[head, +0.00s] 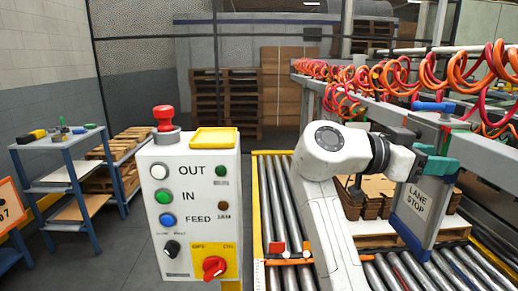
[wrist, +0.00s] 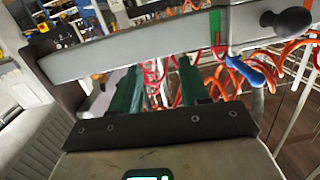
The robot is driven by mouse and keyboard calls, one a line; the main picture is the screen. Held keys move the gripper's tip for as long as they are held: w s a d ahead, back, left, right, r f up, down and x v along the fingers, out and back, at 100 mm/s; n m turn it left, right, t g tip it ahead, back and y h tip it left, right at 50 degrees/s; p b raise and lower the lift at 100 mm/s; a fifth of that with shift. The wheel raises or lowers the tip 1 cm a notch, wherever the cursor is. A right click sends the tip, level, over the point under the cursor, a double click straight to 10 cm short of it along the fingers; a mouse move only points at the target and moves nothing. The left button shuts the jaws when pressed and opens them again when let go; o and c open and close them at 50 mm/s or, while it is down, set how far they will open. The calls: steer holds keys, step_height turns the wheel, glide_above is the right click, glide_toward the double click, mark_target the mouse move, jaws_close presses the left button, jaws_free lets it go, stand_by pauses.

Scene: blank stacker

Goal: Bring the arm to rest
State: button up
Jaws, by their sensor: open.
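My white arm (head: 340,150) reaches to the right in the head view, bent at a rounded joint. My gripper (head: 431,159) has teal fingers and is beside the upper part of the blue-framed "LANE STOP" plate (head: 417,203). In the wrist view my gripper (wrist: 157,78) shows two dark green fingers, apart, with nothing held between them. A grey bar (wrist: 110,63) crosses that view at the fingertips and hides their ends. I cannot tell whether the fingers touch the bar or the plate.
A blue handle (head: 433,107) and coiled orange hoses (head: 398,72) are close above my gripper. A control box (head: 190,205) with a red knob stands left of the roller conveyor (head: 278,205). Stacked cardboard (head: 376,192) lies behind my arm. Open floor (head: 115,255) shows at left.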

steer(key=s+d+f+n+y+p, duration=0.1)
steer(key=s+d+f+n+y, duration=0.2)
steer(key=f, duration=0.8)
steer(key=s+f+n+t+y+p, duration=0.1)
steer(key=s+f+n+y, duration=0.3)
steer(key=f, duration=0.7)
steer(key=s+d+f+n+y+p, duration=0.1)
steer(key=s+d+f+n+y, duration=0.15)
steer(key=s+f, duration=0.6)
steer(key=s+a+f+n+y+p, duration=0.1)
steer(key=s+a+f+n+y, duration=0.2)
steer(key=s+f, duration=0.4)
steer(key=s+a+f+n+g+y+p, duration=0.1)
steer(key=s+a+f+n+y, duration=0.3)
steer(key=s, duration=1)
step_height(320, 180, down, 3)
steer(key=shift+a+r+n, duration=0.15)
steer(key=shift+a+n, duration=0.3)
steer(key=shift+a, duration=0.15)
